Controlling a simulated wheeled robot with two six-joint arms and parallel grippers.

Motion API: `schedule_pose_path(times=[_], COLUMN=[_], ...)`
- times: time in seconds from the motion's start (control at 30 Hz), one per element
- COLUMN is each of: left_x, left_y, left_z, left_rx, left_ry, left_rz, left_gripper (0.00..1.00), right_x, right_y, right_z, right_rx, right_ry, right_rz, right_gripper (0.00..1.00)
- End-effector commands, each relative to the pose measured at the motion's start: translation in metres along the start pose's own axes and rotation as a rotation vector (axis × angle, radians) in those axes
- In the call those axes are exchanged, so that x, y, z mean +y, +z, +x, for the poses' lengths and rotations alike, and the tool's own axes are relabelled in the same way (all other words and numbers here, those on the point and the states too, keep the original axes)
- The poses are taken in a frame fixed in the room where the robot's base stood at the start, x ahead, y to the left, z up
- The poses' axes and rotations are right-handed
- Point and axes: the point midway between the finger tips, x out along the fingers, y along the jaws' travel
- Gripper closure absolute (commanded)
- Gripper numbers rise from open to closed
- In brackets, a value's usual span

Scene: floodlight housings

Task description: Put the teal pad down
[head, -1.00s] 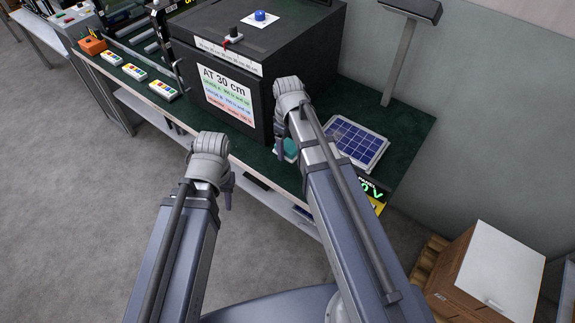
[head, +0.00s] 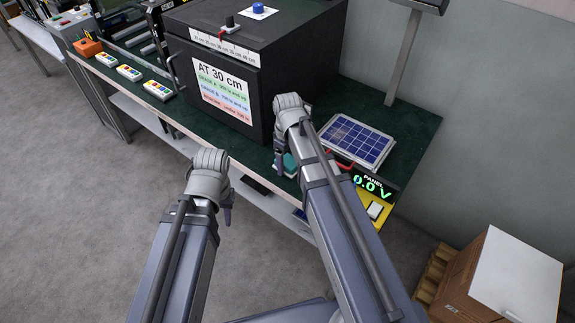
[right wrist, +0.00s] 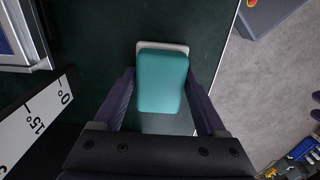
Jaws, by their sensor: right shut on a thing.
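The teal pad (right wrist: 162,80) sits between the two fingers of my right gripper (right wrist: 165,105), which is shut on it. A pale grey plate (right wrist: 180,47) shows just beyond and beneath the pad; I cannot tell whether the pad touches it. In the head view the pad (head: 290,165) shows partly behind my right gripper (head: 281,162), at the front edge of the dark green bench top (head: 405,120). My left gripper (head: 227,208) hangs in front of the bench, apart from the pad, and its jaw opening is not clear.
A black box (head: 270,65) with an "AT 30 cm" sign stands left of my right gripper. A solar panel (head: 356,141) and a voltage display (head: 370,186) lie to the right. Small coloured-button units (head: 158,90) line the bench at left.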

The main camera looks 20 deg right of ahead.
Motion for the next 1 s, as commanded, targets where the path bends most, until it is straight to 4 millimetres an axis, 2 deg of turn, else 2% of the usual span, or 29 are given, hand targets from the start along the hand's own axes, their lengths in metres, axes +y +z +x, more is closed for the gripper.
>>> schedule_pose_path(times=[0.27, 0.3, 0.53, 1.0], left_x=[0.0003, 0.0003, 0.0002, 0.0002], left_y=[-0.0002, -0.0002, -0.0001, -0.0001], left_z=[0.0029, 0.0029, 0.0019, 0.0017], left_rx=[0.0, 0.0, 0.0, 0.0], left_ry=[0.0, 0.0, 0.0, 0.0], left_rz=[0.0, 0.0, 0.0, 0.0], left_gripper=[0.64, 0.64, 0.64, 0.64], right_x=[0.0, 0.0, -0.0007, -0.0031], right_y=[0.0, 0.0, 0.0001, 0.0006], right_z=[0.0029, 0.0029, 0.0019, 0.0017], right_rx=[0.0, 0.0, 0.0, -0.001], right_ry=[0.0, 0.0, -0.001, -0.006], right_rz=[0.0, 0.0, 0.0, -0.002], right_gripper=[0.7, 0.25, 0.0, 0.0])
